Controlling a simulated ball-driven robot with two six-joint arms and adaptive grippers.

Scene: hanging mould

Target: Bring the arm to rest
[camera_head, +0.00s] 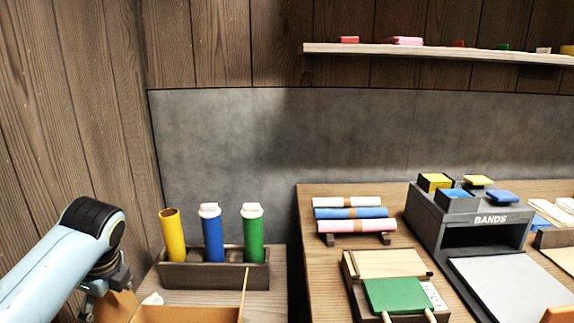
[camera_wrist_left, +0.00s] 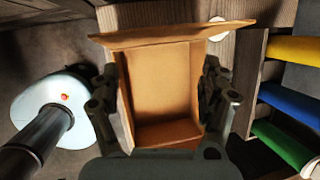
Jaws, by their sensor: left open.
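My left arm comes in from the left in the head view, with its gripper (camera_head: 98,290) hanging low at the bottom left. In the left wrist view the gripper (camera_wrist_left: 160,85) has its two fingers spread wide apart with nothing held between them. An open cardboard box (camera_wrist_left: 158,40) lies beyond the fingers and looks empty. The cardboard box also shows at the bottom edge of the head view (camera_head: 190,315), cut off there. My right gripper is out of view.
A wooden rack (camera_head: 213,278) holds yellow (camera_head: 173,235), blue (camera_head: 211,235) and green (camera_head: 252,235) tubes. A shelf (camera_head: 440,54) runs along the wall above.

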